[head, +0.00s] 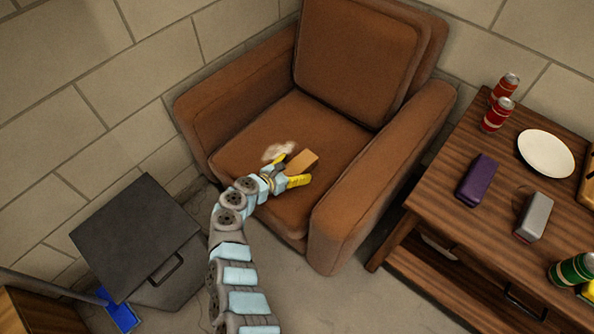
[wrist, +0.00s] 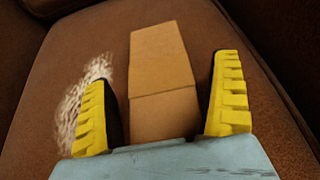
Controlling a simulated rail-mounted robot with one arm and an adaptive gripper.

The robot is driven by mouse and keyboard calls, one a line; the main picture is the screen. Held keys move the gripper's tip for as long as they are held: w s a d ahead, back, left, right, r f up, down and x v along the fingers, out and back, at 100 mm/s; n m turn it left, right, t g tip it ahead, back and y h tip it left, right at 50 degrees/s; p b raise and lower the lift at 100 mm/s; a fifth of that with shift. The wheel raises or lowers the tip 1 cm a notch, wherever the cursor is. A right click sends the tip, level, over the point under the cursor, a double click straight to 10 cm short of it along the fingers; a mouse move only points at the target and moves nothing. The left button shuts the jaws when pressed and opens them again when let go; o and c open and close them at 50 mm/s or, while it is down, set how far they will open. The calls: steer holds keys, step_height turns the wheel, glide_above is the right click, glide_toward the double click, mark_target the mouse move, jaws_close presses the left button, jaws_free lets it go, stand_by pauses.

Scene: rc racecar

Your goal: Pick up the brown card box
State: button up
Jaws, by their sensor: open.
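The brown card box (head: 301,162) is a small tan block on the seat of the brown armchair (head: 330,125). In the wrist view the box (wrist: 163,70) stands centred between my two yellow fingers, with a gap on each side. My gripper (head: 292,171) is open at the box, and it shows in the wrist view (wrist: 165,100) with the fingers spread. The near end of the box is hidden behind the gripper's pale body. I cannot tell how far the fingers are above the seat.
A pale patch (head: 279,150) lies on the seat left of the box; it also shows in the wrist view (wrist: 85,95). The chair's arms and backrest flank the seat. A wooden table (head: 440,205) with cans, a plate and blocks stands right. A dark bin (head: 135,235) stands left.

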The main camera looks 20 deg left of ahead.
steer(key=shift+w+d+f, duration=0.15)
steer(key=shift+w+d, duration=0.05)
steer(key=shift+w, duration=0.25)
steer(key=c, duration=1.2)
steer(key=shift+o, duration=0.2)
